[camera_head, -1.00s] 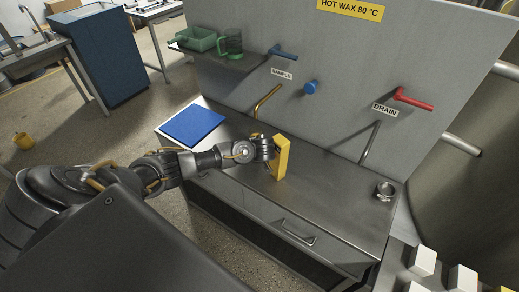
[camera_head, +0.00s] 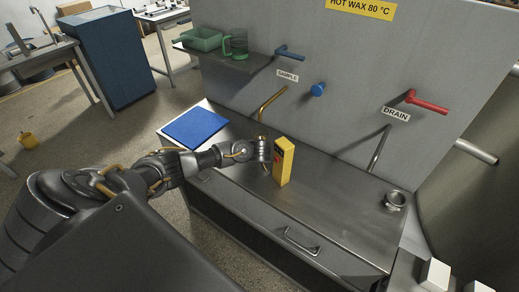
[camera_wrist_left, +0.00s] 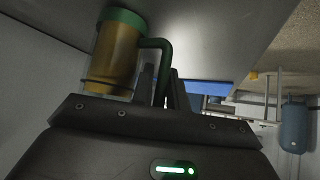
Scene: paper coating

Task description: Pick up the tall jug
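In the left wrist view, a jug (camera_wrist_left: 115,56) with amber sides, a green band and a green handle appears beside my left gripper (camera_wrist_left: 162,75). The handle reaches between the two fingers, which look apart; contact is unclear. In the head view, my left gripper (camera_head: 265,149) is low over the metal counter, just left of an upright yellow block-like object (camera_head: 284,161). I cannot tell whether this is the jug of the wrist view. Another green jug (camera_head: 238,46) stands on the back shelf. My right gripper is not in view.
A blue mat (camera_head: 195,128) lies on the counter (camera_head: 335,195). A green tray (camera_head: 203,39) is on the shelf. The sample tap pipe (camera_head: 271,102) and drain pipe (camera_head: 379,148) project at the back. A metal ring-shaped part (camera_head: 395,200) sits at right.

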